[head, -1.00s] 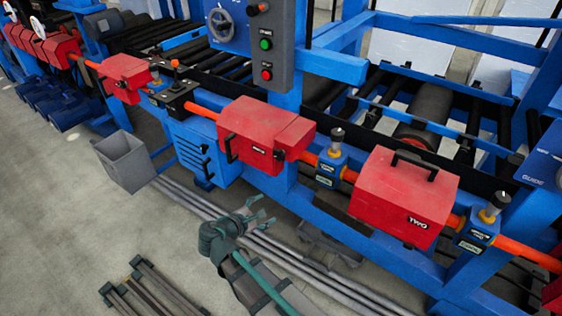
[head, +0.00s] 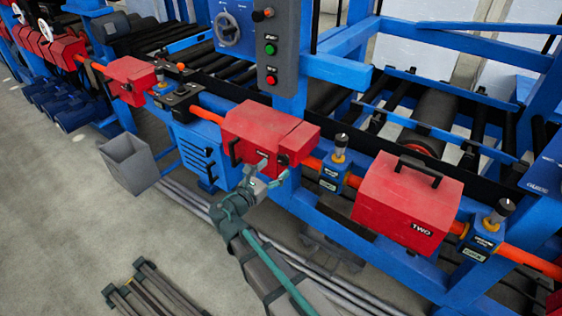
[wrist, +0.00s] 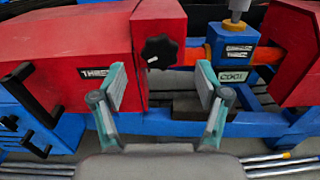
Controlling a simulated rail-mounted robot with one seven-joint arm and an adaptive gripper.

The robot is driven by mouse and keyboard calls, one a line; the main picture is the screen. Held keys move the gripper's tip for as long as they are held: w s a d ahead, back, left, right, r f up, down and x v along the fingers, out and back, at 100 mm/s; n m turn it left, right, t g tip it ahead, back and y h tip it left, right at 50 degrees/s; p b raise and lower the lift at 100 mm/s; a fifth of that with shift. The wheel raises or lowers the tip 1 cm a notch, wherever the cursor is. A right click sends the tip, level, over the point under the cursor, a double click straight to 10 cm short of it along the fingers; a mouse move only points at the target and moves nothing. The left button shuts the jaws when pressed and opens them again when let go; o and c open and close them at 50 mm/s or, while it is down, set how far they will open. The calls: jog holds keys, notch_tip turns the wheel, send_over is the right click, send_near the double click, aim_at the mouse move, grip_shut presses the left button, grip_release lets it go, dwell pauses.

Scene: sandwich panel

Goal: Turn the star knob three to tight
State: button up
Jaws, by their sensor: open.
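The black star knob (wrist: 159,51) is on the front of the red housing (wrist: 70,45), whose label reads "THRE…", partly covered by a finger. The knob has a small white mark at its lower left. In the head view the knob (head: 282,160) is small, at the right part of the red housing (head: 262,130). My gripper (wrist: 161,88) is open and empty. In the wrist view its two fingers stand apart, below and either side of the knob, with the knob above the gap. In the head view my gripper (head: 271,172) is just in front of the housing; contact cannot be told.
An orange bar (head: 319,165) runs along the blue frame through several red housings. A blue block with a grey-topped post (head: 340,145) stands right of the housing, before the box marked "TWO" (head: 411,205). A black handle (wrist: 22,90) sticks out at the left. Open floor (head: 70,200) lies in front.

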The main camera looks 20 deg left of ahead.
aim_at(282, 162)
jog(key=shift+x, duration=2.2)
jog(key=c, duration=1.2)
jog(key=shift+o, duration=0.2)
